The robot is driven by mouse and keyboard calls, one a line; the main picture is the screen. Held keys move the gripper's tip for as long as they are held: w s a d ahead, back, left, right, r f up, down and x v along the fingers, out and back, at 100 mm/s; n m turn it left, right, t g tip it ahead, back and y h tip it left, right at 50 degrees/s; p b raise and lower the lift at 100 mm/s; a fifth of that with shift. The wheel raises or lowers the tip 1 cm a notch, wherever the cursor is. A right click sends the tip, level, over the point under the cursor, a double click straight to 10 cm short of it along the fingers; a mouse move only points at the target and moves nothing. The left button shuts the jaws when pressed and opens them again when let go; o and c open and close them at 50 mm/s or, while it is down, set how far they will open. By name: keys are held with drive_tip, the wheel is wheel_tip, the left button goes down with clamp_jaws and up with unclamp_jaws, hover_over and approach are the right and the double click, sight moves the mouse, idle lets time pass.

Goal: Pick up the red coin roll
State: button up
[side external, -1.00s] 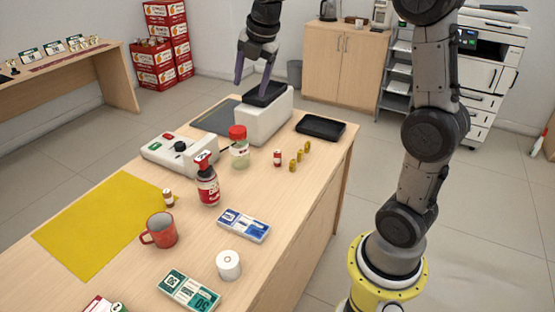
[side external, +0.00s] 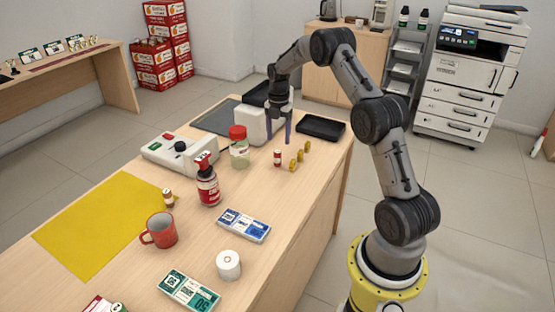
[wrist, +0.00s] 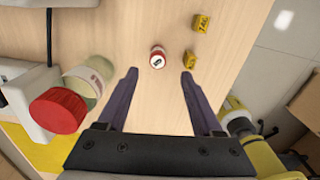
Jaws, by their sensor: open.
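The red coin roll (side external: 277,158) is a small upright cylinder with a pale label band, standing on the wooden counter. In the wrist view the red coin roll (wrist: 157,57) shows from above, ahead of the fingertips and roughly between their lines. My gripper (side external: 279,140) is open and empty, with its purple fingers pointing down above the counter close to the roll. In the wrist view my gripper (wrist: 160,73) has its fingers spread wide, touching nothing that I can see.
Several yellow coin rolls (wrist: 190,60) stand right of the red roll. A red-lidded jar (side external: 239,152) stands left of it; its lid (wrist: 57,110) is near my left finger. A white machine (side external: 253,125) and black tray (side external: 320,127) are behind.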

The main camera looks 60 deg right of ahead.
sight(277, 152)
drive_tip(key=shift+w+f, duration=0.2)
drive_tip(key=shift+f, duration=4.2)
clamp_jaws()
